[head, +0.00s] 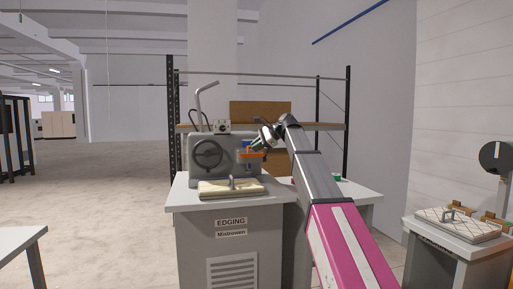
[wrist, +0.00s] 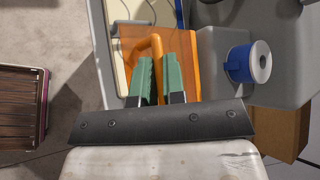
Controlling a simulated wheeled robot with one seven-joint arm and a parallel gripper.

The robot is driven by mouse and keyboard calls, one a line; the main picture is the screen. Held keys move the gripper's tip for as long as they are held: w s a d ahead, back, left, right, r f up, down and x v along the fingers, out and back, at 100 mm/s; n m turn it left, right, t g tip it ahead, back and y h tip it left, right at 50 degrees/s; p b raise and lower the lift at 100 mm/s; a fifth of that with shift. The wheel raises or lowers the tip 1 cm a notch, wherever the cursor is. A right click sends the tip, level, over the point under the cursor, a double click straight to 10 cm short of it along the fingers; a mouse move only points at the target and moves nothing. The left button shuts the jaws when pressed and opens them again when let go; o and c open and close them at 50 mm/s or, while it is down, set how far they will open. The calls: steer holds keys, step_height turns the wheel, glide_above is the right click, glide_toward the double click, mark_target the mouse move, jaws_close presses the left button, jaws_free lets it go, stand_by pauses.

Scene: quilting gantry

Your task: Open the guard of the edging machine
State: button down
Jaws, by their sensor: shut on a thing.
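The grey edging machine (head: 230,168) stands on a cabinet labelled EDGING. Its orange guard (head: 252,154) is on the right of the machine, beside the head of my arm. In the wrist view the guard (wrist: 188,48) is an orange panel with a raised orange handle (wrist: 156,46). My gripper (wrist: 161,70) has its two green fingers shut on the handle. In the head view my gripper (head: 258,144) is small and partly hides the guard. I cannot tell how far the guard stands open.
A blue spool (wrist: 248,62) is close right of the guard. A quilted pad (head: 231,188) lies before the machine. A shelf rack (head: 335,127) stands behind. Another table (head: 460,236) with a pad is at right, and a grey tabletop (head: 18,240) at left. Floor at left is clear.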

steer(key=c, duration=1.2)
jaws_free()
steer(key=shift+w+a+f, duration=0.1)
steer(key=shift+w, duration=0.1)
steer(key=v, duration=1.1)
